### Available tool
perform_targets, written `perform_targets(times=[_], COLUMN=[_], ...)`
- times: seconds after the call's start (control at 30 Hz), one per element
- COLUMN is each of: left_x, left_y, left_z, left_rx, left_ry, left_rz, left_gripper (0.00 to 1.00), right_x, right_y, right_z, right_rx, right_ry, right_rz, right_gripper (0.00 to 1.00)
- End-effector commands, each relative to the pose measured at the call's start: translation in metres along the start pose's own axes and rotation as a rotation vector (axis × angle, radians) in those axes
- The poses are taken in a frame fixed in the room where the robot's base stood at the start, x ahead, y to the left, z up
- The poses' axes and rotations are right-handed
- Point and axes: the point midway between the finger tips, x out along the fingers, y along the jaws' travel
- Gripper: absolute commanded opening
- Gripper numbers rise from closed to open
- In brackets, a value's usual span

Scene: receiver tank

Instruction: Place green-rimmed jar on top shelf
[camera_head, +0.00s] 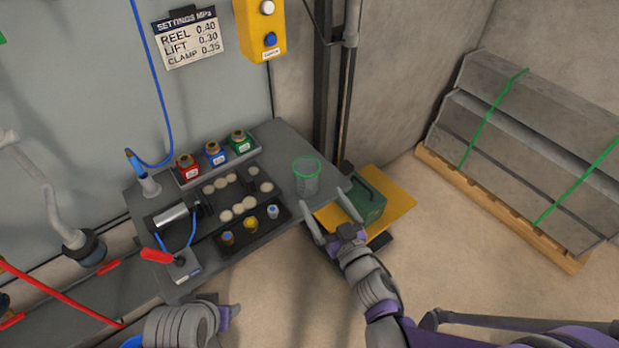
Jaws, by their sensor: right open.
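The green-rimmed jar (306,180), clear with a bright green rim, stands upright on the right end of a grey worktop (268,222). My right gripper (322,200) is open and empty. Its two fingers point at the jar from the front right, at the worktop's edge, and the jar appears just beyond the fingertips. Whether they touch it I cannot tell. My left gripper (226,315) is low in the picture, in front of the worktop and away from the jar; its fingers are not clear. No top shelf is clearly recognisable.
Red, blue and green bottles (213,154) stand in a rack at the worktop's back. A green case (364,202) sits on a yellow board (397,190) at right. Strapped grey blocks (530,125) lie beyond clear floor.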

Motion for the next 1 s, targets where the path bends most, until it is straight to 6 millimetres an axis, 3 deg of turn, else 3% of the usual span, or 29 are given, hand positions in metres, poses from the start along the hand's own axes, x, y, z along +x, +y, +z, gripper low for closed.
perform_targets(times=[0.2,0.47,0.7,1.0], left_x=[-0.003,-0.003,-0.005,-0.006], left_y=[0.0,0.0,0.0,0.0], left_z=[-0.001,-0.001,-0.002,-0.002], left_rx=[0.0,0.0,0.0,0.0], left_ry=[0.001,0.001,0.002,0.002], left_rz=[0.0,0.0,0.0,0.0], left_gripper=[0.56,0.56,0.56,0.56], right_x=[0.036,0.058,0.092,0.1], right_y=[0.0,0.0,-0.001,-0.001], right_z=[0.0,0.002,0.006,0.006], right_rx=[0.001,0.0,0.0,0.0], right_ry=[0.0,-0.001,-0.001,-0.001], right_rz=[-0.001,0.001,0.002,0.002], right_gripper=[1.0,1.0,1.0,1.0])
